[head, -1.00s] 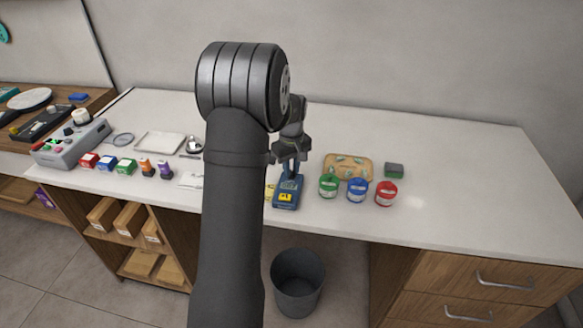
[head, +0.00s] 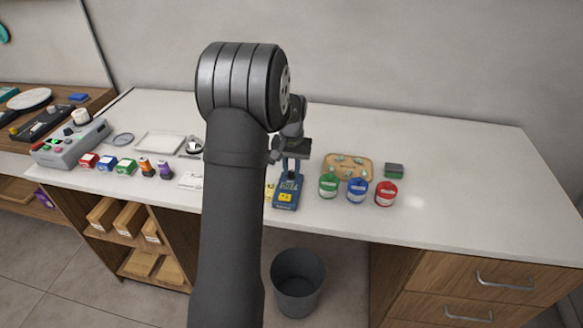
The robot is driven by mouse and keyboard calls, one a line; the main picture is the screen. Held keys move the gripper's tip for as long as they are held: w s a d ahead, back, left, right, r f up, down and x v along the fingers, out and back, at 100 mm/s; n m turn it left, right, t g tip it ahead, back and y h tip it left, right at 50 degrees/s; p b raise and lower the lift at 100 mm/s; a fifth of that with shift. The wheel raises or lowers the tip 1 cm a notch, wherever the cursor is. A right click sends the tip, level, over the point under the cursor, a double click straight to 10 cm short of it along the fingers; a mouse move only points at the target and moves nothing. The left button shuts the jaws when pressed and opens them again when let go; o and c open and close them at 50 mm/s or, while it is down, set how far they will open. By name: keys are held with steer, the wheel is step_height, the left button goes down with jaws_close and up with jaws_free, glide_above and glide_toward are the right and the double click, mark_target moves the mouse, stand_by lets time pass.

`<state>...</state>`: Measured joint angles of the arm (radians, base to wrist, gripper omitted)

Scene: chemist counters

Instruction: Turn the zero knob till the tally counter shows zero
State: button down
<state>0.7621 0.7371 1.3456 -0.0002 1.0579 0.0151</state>
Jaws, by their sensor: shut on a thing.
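The tally counter (head: 287,194) is a small blue box with a yellow patch on its front, standing near the front edge of the white counter. My gripper (head: 291,172) points down at the top back of the box. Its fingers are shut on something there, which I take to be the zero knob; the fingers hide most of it. The digits on the counter are too small to read in this view. My arm covers the area just left of the box.
Green (head: 328,187), blue (head: 357,190) and red (head: 386,194) jars stand close to the right. A grey bin (head: 297,282) stands on the floor below. The counter's right side is clear.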

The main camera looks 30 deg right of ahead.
mark_target(291, 171)
steer(key=m, duration=0.4)
steer(key=shift+m, duration=1.8)
steer(key=shift+f, duration=0.1)
steer(key=c, duration=1.3)
jaws_free()
steer(key=shift+o, duration=0.2)
step_height(291, 171, up, 18)
steer(key=shift+f, duration=0.2)
